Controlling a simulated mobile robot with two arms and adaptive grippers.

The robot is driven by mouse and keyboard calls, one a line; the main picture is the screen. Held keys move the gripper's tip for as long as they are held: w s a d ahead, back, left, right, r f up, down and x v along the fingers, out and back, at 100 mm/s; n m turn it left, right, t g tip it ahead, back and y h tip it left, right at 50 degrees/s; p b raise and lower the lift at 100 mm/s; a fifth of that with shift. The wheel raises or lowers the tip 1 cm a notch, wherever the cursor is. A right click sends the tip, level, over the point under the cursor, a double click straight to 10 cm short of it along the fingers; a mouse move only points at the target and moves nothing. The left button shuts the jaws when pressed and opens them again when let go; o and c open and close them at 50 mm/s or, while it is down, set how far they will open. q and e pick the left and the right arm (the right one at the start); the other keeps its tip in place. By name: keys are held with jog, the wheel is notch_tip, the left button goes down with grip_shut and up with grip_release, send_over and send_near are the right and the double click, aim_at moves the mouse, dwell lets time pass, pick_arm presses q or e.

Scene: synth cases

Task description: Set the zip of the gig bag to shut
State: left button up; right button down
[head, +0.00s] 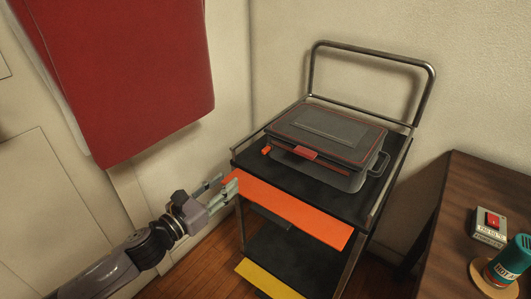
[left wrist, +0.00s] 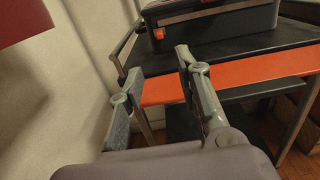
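The gig bag (head: 330,133) is a dark grey case with red trim, lying flat on the top shelf of a cart. Its handle is on the right side. A small orange-red tab (head: 267,150), which looks like the zip pull, is at its front left corner; it also shows in the left wrist view (left wrist: 158,33). A red patch (head: 308,153) is on the front. I cannot tell how far the zip is closed. My left gripper (head: 228,184) is open and empty, in front and left of the bag, near the cart's edge. My right gripper is out of view.
The cart (head: 285,207) has an orange front strip, a yellow lower strip and a metal push handle at the back. A red hanging panel (head: 130,75) is at upper left. A wooden table (head: 460,210) at right holds a red-switch box (head: 490,226) and a teal can (head: 510,262).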

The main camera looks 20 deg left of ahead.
aim_at(263, 152)
pick_arm(q)
jog(key=x, duration=1.6)
jog(key=shift+w+d, duration=0.1)
jog(key=shift+w, duration=0.25)
jog(key=shift+c, duration=0.3)
grip_shut()
